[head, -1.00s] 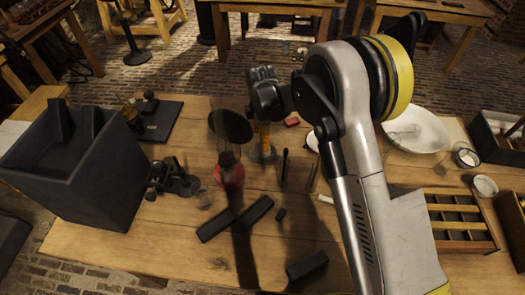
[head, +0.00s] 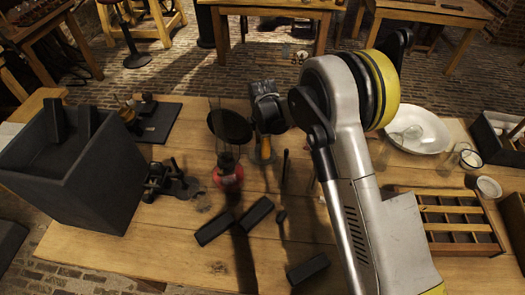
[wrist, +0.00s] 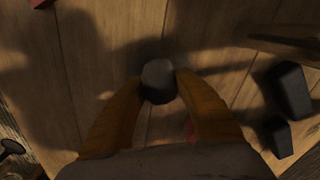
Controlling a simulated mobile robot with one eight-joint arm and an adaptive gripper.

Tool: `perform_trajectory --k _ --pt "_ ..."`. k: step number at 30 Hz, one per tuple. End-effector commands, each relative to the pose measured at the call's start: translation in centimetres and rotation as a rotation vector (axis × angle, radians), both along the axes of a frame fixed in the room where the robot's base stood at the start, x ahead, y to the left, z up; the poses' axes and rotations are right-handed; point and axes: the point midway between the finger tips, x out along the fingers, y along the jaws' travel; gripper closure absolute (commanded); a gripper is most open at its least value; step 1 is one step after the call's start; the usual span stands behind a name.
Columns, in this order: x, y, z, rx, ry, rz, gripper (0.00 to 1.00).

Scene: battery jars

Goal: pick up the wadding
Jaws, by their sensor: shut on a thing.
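The wadding is most likely the small, dull grey rounded lump (wrist: 158,82) in the middle of the wrist view. My gripper (wrist: 159,88) has its two orange-yellow fingers on either side of this lump, shut on it. Its lower side is hidden, and I cannot tell whether it touches the wooden table. In the head view my gripper (head: 264,152) points down over the far middle of the table, just right of the red lantern. The lump cannot be made out in the head view.
The red lantern (head: 228,174) stands close left of my gripper. Dark blocks (head: 257,211) lie nearer on the table (head: 150,255). A large dark box (head: 75,175) stands at left. A white bowl (head: 421,130) and a divided wooden tray (head: 455,247) are at right.

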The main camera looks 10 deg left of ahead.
Motion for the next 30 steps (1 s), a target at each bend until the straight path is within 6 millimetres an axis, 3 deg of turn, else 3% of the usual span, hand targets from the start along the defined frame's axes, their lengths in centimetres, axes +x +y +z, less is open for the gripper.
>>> perform_trajectory --k 5,18,23,30 --pt "0.0 0.0 0.6 0.0 0.0 0.0 0.8" --pt "0.0 0.0 8.8 0.0 0.0 0.0 0.8" --pt "0.0 0.0 10.0 0.0 0.0 0.0 0.8" --pt "0.0 0.0 10.0 0.0 0.0 0.0 0.8"
